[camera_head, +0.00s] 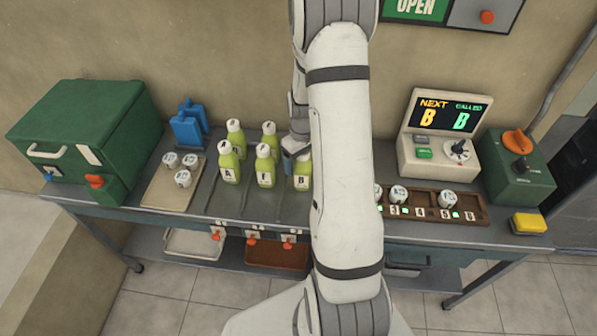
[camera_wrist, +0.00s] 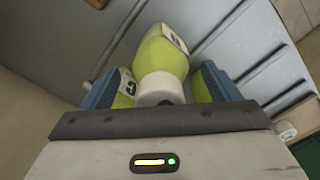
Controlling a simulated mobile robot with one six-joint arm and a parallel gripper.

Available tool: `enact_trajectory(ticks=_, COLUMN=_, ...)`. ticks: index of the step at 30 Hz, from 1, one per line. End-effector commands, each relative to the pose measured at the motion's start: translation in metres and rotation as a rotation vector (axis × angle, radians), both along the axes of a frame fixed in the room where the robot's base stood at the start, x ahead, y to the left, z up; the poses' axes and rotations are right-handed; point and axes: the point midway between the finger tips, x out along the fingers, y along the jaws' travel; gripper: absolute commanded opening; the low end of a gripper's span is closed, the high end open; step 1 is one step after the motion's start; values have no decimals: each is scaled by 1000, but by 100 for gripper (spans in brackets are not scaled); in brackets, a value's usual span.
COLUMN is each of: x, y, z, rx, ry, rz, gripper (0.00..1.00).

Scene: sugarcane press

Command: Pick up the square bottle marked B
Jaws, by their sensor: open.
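The bottle marked B (camera_head: 302,172) is a square light-green bottle with a white label. It stands upright at the right end of the front row, partly hidden by my arm. My gripper (camera_wrist: 158,84) is open, with its blue fingers on either side of a green bottle (camera_wrist: 160,52) with a white cap. That bottle's label is too oblique to read. Another green bottle (camera_wrist: 124,88) shows beside the left finger. In the head view my gripper is mostly hidden by the arm, near bottle B.
Bottles A (camera_head: 229,168) and F (camera_head: 266,170) stand left of B, with more bottles (camera_head: 236,137) behind. Metal dividers separate the lanes. A green box (camera_head: 80,130) and a cup board (camera_head: 172,193) are at left. A numbered cup rack (camera_head: 430,212) and display (camera_head: 440,118) are at right.

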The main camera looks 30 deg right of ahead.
Motion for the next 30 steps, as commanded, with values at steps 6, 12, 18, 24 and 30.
enact_trajectory(ticks=6, x=0, y=0, z=0, rx=0, ry=0, rz=-1, gripper=67)
enact_trajectory(ticks=12, x=0, y=0, z=0, rx=0, ry=0, rz=-1, gripper=51)
enact_trajectory(ticks=18, x=0, y=-1, z=0, rx=0, ry=0, rz=-1, gripper=34)
enact_trajectory(ticks=24, x=0, y=-1, z=0, rx=0, ry=0, rz=-2, gripper=18)
enact_trajectory(ticks=30, x=0, y=-1, z=1, rx=0, ry=-1, rz=-2, gripper=8)
